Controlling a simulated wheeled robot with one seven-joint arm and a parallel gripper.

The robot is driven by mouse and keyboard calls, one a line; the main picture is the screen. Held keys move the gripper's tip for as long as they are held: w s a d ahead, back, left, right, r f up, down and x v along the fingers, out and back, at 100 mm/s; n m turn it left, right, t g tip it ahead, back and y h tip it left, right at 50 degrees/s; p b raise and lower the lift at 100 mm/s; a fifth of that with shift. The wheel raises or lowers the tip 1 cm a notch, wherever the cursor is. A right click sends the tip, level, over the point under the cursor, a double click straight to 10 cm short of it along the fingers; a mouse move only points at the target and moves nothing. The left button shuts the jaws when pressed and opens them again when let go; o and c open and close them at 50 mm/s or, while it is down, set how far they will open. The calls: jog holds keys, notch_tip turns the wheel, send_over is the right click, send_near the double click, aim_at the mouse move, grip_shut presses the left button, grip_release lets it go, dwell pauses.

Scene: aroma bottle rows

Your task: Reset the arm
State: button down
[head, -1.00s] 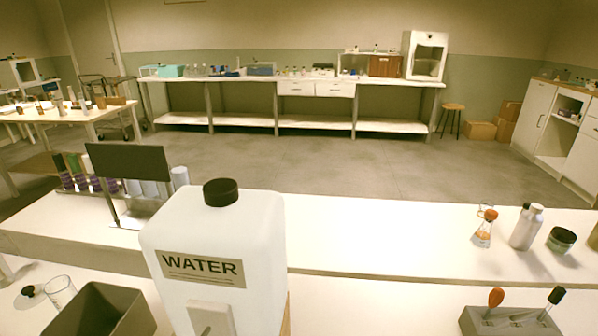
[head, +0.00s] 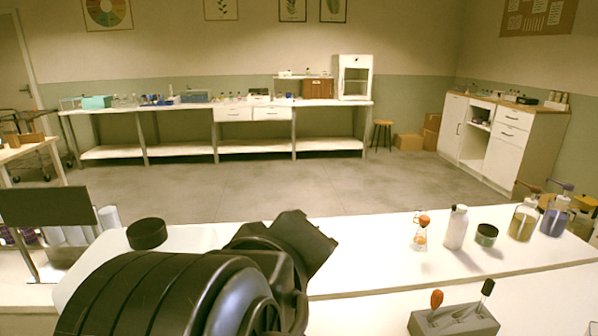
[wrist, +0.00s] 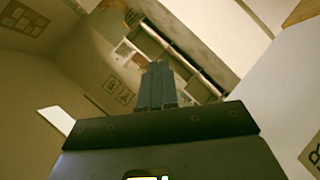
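My arm (head: 200,290) is raised close to the head camera, a dark ribbed link covering most of the white water container (head: 85,275); its black cap (head: 146,233) still shows. In the wrist view, my gripper (wrist: 157,68) has its grey fingers side by side with no visible gap, and nothing is held between them. It points tilted across the open room, with the far bench and wall behind it. A white surface with part of a label (wrist: 312,155), likely the water container, shows at the right edge of the wrist view.
On the white bench stand an orange-topped flask (head: 420,238), a white bottle (head: 456,228), a green jar (head: 487,235) and pump bottles (head: 525,218). A grey holder (head: 455,320) with droppers is nearer. A dark panel (head: 45,206) stands left. Floor beyond is clear.

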jog(key=w+d+n+t, duration=0.2)
jog(key=w+d+t, duration=0.3)
jog(key=d, duration=0.6)
jog(key=s+d+f+n+t+y, duration=0.15)
jog(key=s+d+f+y, duration=0.25)
jog(key=s+d+f, duration=0.5)
jog(key=s+d+f+g+y, duration=0.1)
jog(key=s+d+f+g, duration=0.15)
jog(key=s+f, duration=0.45)
jog(key=s+a+f+m+g+h, duration=0.1)
jog(key=s+m, duration=1.1)
jog(key=s, duration=1)
jog(key=shift+s+f, duration=0.35)
jog(key=shift+s, duration=0.05)
